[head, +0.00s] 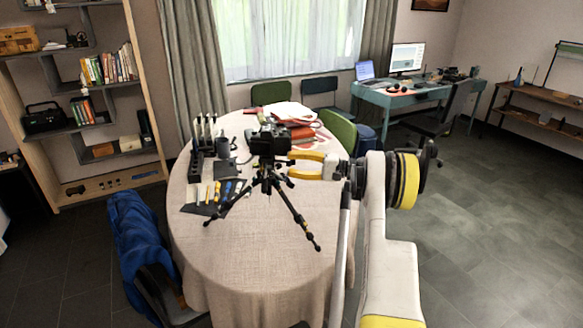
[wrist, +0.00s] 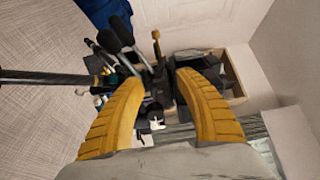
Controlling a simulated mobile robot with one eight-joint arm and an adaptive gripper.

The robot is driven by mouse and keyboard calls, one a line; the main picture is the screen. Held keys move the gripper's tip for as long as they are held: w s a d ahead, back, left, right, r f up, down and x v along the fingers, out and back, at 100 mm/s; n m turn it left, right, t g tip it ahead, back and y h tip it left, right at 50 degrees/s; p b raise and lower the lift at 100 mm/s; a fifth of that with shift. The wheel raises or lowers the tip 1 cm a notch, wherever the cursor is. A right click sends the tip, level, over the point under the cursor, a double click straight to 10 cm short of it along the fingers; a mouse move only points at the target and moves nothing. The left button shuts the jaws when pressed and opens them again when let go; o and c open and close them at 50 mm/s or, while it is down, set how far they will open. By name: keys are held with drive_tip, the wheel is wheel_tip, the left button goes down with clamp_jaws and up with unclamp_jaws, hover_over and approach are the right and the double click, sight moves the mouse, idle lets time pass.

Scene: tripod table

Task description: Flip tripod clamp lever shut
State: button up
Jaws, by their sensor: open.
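A black tripod (head: 267,178) stands with spread legs on the round table (head: 262,262), carrying a black camera (head: 269,141). My gripper (head: 291,165) comes in from the right, with its yellow fingers pointing left at the tripod's upper part, just below the camera. In the wrist view my gripper (wrist: 161,76) is open. Dark tripod parts lie between and beyond its fingertips, and one tripod leg (wrist: 45,78) runs off to the left. A narrow upright part with a brass-coloured end (wrist: 156,42) shows between the fingertips. I cannot tell which part is the clamp lever, or whether a finger touches it.
A dark mat with hand tools (head: 213,193) lies left of the tripod. A black rack (head: 203,140) and a dark mug (head: 223,147) stand behind it. Papers and a red item (head: 300,133) lie at the back. The front of the table is clear. A blue-draped chair (head: 142,245) stands at left.

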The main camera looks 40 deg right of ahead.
drive_tip(key=shift+w, duration=0.1)
clamp_jaws()
drive_tip(key=shift+a, duration=0.1)
drive_tip(key=shift+s+a+m+t+h+b, duration=0.2)
drive_tip(key=shift+a+m+t+h, duration=0.25)
drive_tip(key=shift+m+h, duration=0.45)
drive_tip(key=shift+s+a+m+t+h+b, duration=0.1)
drive_tip(key=shift+s+a+m+t+h, duration=0.1)
drive_tip(key=shift+m+t+h, duration=0.65)
drive_tip(key=shift+s+a+m+t+h+b, duration=0.15)
drive_tip(key=shift+a+m+t+h, duration=0.25)
drive_tip(key=shift+h, duration=0.85)
unclamp_jaws()
